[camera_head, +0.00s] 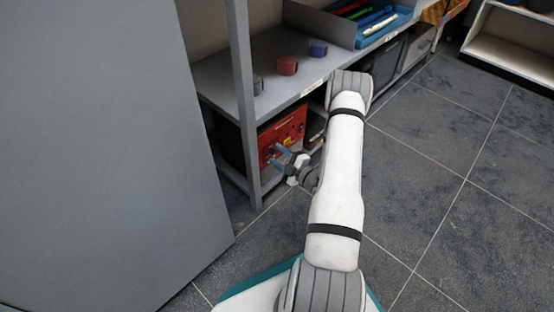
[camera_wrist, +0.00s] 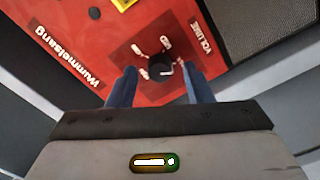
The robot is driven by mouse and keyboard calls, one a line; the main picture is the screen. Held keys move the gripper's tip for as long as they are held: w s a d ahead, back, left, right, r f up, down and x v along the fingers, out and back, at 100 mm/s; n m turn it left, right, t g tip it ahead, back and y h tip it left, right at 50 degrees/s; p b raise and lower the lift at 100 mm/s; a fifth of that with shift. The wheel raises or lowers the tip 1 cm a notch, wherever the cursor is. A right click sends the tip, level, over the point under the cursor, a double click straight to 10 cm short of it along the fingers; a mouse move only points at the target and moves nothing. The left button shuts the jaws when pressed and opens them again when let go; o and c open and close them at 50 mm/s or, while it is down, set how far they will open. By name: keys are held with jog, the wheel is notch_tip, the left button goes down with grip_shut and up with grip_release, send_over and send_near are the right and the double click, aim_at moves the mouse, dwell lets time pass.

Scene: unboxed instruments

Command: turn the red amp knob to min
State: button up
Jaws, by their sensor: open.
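The red amp (camera_head: 283,132) stands on the lower shelf of the grey rack. Its red face (camera_wrist: 95,50) fills much of the wrist view, with the words "Wummelsang" and "VOLUME" on it. The black knob (camera_wrist: 160,67) sits on a darker red square with small white labels around it, and a pale mark shows on its right side. My gripper (camera_wrist: 159,80) is open in front of the amp face, its two blue fingers on either side of the knob. I cannot tell whether they touch it. In the head view my gripper (camera_head: 280,157) is beside the amp's front.
A rack post (camera_head: 243,100) stands left of the amp. The tiled floor (camera_head: 440,160) to the right is clear.

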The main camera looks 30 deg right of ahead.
jog(key=shift+w, duration=0.1)
jog(key=shift+c, duration=0.5)
jog(key=c, duration=0.9)
jog(key=shift+a, duration=0.4)
jog(key=shift+d+n, duration=0.3)
jog(key=shift+d, duration=0.05)
